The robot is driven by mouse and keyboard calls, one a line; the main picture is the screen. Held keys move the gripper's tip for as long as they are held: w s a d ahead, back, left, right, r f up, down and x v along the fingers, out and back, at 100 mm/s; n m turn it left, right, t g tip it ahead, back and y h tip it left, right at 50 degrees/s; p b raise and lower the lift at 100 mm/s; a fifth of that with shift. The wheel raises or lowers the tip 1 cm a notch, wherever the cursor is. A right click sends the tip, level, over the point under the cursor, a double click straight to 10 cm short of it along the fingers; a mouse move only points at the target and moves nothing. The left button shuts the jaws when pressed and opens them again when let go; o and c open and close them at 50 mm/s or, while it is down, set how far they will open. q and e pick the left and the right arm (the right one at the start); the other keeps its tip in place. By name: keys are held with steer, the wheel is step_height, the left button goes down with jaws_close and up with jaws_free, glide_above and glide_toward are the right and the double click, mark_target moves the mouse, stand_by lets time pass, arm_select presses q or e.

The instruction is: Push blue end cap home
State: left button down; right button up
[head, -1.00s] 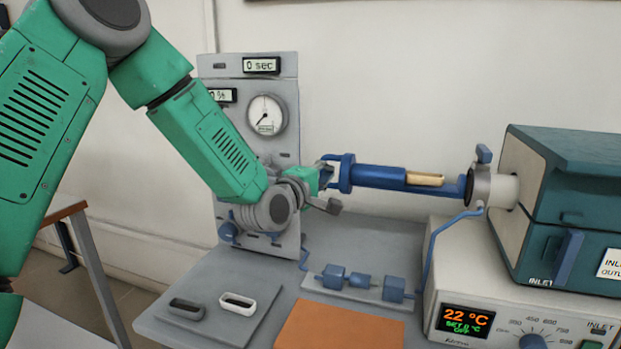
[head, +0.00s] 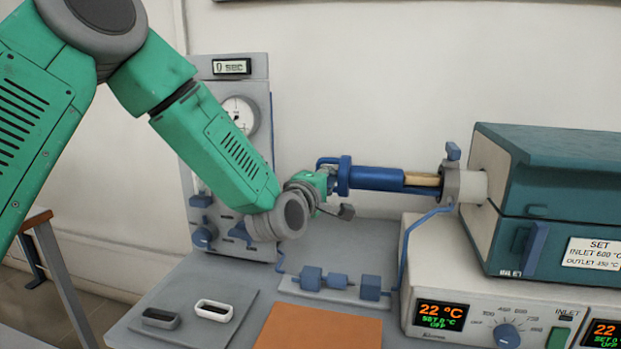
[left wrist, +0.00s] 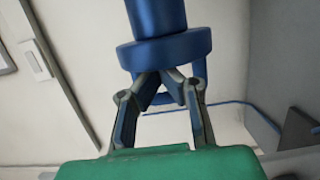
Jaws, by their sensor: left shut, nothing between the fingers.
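The blue end cap (head: 376,179) is a long horizontal tube with a wide flange at its left end. It lines up with the grey collar (head: 466,186) on the furnace's pale tube end. A tan piece (head: 422,180) lies in its cut-away right part and reaches close to the collar. My left gripper (head: 333,173) is at the flange's left side, shut and empty. In the left wrist view the shut fingertips (left wrist: 160,78) meet at the flange (left wrist: 166,51); contact looks likely but is partly hidden. My right gripper is not in view.
The teal furnace (head: 555,185) stands on a control box (head: 470,285) at right. A grey gauge panel (head: 225,130) stands behind my left forearm. A thin blue line (head: 405,255) runs below the cap to small blue fittings (head: 340,281). An orange mat (head: 318,328) lies in front.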

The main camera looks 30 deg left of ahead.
mark_target(426, 181)
arm_select(q)
steer(key=w+d, duration=0.1)
steer(key=d, duration=0.4)
steer(key=w+d, duration=0.2)
steer(key=d, duration=0.4)
steer(key=w+d, duration=0.1)
steer(key=d, duration=0.5)
steer(key=shift+w+d, duration=0.1)
steer(key=shift+w, duration=0.3)
steer(key=shift+w+d, duration=0.2)
steer(key=shift+d, duration=0.4)
steer(key=shift+d+r, duration=0.1)
